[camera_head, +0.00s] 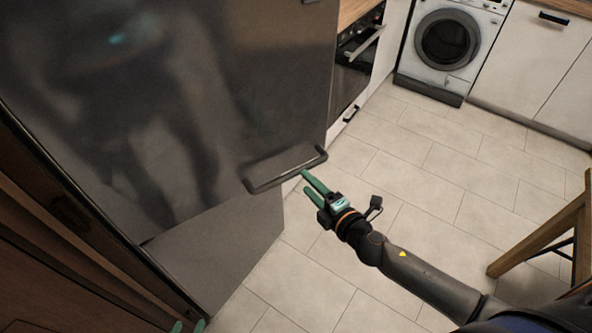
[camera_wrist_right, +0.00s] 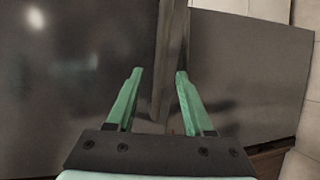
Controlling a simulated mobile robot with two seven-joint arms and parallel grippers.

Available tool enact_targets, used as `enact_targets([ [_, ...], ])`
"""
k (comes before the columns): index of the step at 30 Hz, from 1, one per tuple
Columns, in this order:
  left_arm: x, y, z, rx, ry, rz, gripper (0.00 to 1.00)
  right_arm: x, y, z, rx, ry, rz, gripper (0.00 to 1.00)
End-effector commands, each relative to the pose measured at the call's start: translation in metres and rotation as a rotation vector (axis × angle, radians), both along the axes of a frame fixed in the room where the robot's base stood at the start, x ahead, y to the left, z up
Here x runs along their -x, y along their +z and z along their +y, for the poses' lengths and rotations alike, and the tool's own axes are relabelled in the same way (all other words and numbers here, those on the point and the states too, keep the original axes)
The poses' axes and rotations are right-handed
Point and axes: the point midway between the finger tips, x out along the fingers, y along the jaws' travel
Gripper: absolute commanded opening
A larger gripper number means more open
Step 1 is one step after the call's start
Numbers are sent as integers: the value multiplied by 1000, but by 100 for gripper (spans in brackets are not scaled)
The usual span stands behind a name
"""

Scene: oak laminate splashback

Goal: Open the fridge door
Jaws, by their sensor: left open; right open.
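The fridge door (camera_head: 190,100) is a large dark grey reflective panel filling the left of the head view. Its bar handle (camera_head: 262,185) runs along the lower right part of the door. I cannot tell whether the door is fully closed. My right gripper (camera_head: 304,183) is open at the handle's right part. In the right wrist view, the handle bar (camera_wrist_right: 169,50) reaches down between the two green fingers (camera_wrist_right: 155,75), with space visible on both sides. My left gripper (camera_head: 188,326) shows only its green fingertips at the bottom edge, open and away from the handle.
A lower grey panel (camera_head: 220,255) sits below the door. An oven (camera_head: 355,60) and a washing machine (camera_head: 448,42) stand beyond. A wooden stool or chair (camera_head: 545,235) is at the right. The tiled floor (camera_head: 420,170) between is clear. Brown wooden panelling (camera_head: 50,260) borders the left.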

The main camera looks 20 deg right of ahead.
Motion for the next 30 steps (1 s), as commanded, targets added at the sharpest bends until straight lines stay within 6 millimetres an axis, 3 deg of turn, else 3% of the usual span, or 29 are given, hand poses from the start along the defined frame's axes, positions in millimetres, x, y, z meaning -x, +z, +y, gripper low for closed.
enact_targets([
  [3,0,2,0,0,0,0,50,-22,-3,6,0,-1,-2,52],
  [10,0,0,0,0,0,0,50,-52,-11,14,-2,-1,-1,52],
  [24,0,0,0,0,0,0,50,-62,-14,17,-2,1,2,52],
  [30,0,0,0,0,0,0,50,-62,-14,17,-2,0,1,30],
])
